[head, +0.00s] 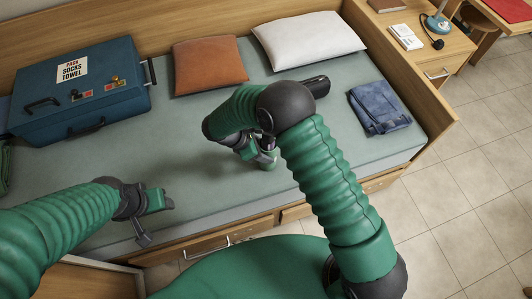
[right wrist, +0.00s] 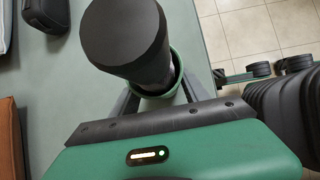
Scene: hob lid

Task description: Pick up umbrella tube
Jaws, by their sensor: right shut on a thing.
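The umbrella tube is a dark, round-ended cylinder (right wrist: 125,38) in the right wrist view, with a green rim or cup around its lower part. My right gripper (right wrist: 155,98) is shut on it, with a dark finger on each side. In the head view my right gripper (head: 266,158) is over the middle of the bed, partly hidden by its own arm, and the tube is hard to make out there. My left gripper (head: 156,220) is open and empty over the bed's near edge at the left.
A blue suitcase (head: 115,92), an orange pillow (head: 208,65) and a white pillow (head: 305,40) lie along the back of the bed. A black case (head: 316,83) and folded jeans (head: 380,106) lie at the right. A wooden nightstand (head: 440,48) stands beyond.

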